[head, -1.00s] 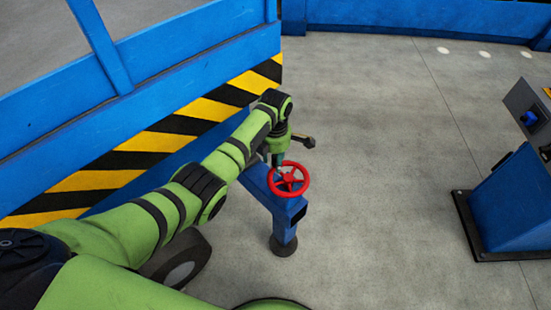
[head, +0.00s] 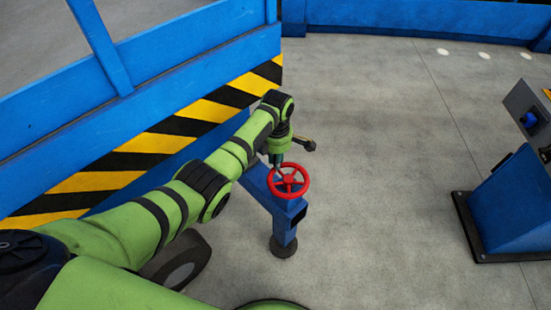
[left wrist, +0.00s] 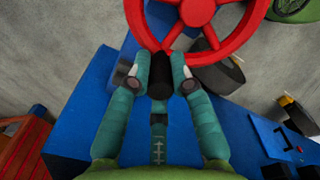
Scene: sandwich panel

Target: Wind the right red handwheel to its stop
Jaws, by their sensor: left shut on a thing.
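The red handwheel (head: 289,181) sits flat on top of a blue outrigger post, right of my left arm's end in the head view. In the left wrist view the red handwheel (left wrist: 233,43) is cut off by the top edge. My left gripper (head: 277,164) points down at the wheel's far left rim. In the left wrist view its two teal fingers (left wrist: 160,76) are shut on a dark handle at the wheel's rim. My right gripper is not in view.
The blue post (head: 286,215) stands on a dark round foot. A blue platform with yellow and black stripes (head: 150,142) runs along the left. A blue control stand (head: 505,205) is at the right. Grey floor lies open between.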

